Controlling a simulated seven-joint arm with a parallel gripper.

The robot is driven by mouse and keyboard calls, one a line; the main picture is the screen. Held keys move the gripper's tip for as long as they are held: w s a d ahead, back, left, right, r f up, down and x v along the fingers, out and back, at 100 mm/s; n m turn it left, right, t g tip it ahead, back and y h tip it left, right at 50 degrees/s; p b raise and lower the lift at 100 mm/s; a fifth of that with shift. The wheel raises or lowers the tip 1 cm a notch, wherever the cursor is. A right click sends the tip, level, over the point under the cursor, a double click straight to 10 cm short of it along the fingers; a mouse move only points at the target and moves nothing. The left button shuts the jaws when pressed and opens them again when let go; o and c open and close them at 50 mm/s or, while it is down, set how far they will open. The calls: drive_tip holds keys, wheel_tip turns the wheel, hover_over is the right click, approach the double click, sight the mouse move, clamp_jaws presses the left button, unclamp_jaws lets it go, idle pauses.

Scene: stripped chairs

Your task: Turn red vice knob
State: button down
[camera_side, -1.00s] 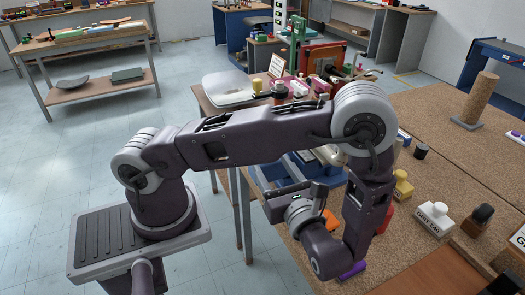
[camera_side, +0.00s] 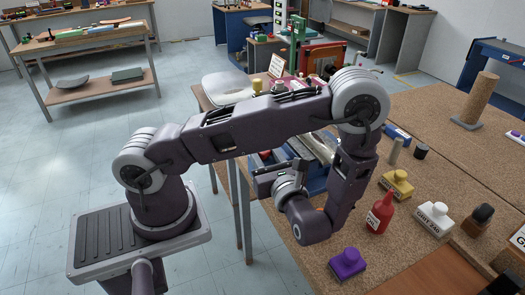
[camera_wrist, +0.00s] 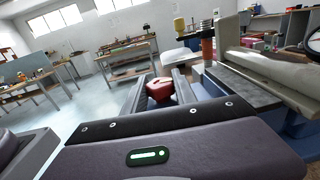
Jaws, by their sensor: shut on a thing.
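The red vice knob (camera_wrist: 160,90) shows in the wrist view, between the two fingers of my gripper (camera_wrist: 160,84). The fingers are shut on it, one on each side, and hide part of it. In the side view my gripper (camera_side: 266,180) is at the left side of the blue vice (camera_side: 316,182), by the table edge. There my arm hides the knob and part of the vice. In the wrist view the vice's grey metal body (camera_wrist: 245,88) lies just right of the fingers.
A red bottle (camera_side: 379,214), a purple block (camera_side: 347,263), a yellow block (camera_side: 398,184) and a white block (camera_side: 433,219) stand on the cork-coloured table (camera_side: 437,105) right of my arm.

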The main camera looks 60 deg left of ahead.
sight(261, 156)
drive_tip(key=shift+m+t, duration=0.3)
drive_tip(key=shift+t, duration=0.2)
drive_tip(key=shift+m+t+h, duration=0.75)
drive_tip(key=shift+m+t, duration=0.6)
drive_tip(key=shift+t, duration=0.6)
drive_tip(key=shift+m+t+h, duration=0.75)
drive_tip(key=shift+m+t, duration=0.6)
drive_tip(key=shift+t, duration=0.6)
drive_tip(key=c, duration=1)
unclamp_jaws()
drive_tip(key=shift+d+t, duration=0.1)
drive_tip(key=shift+t, duration=0.2)
drive_tip(key=v, duration=0.7)
drive_tip(key=shift+s+r, duration=0.1)
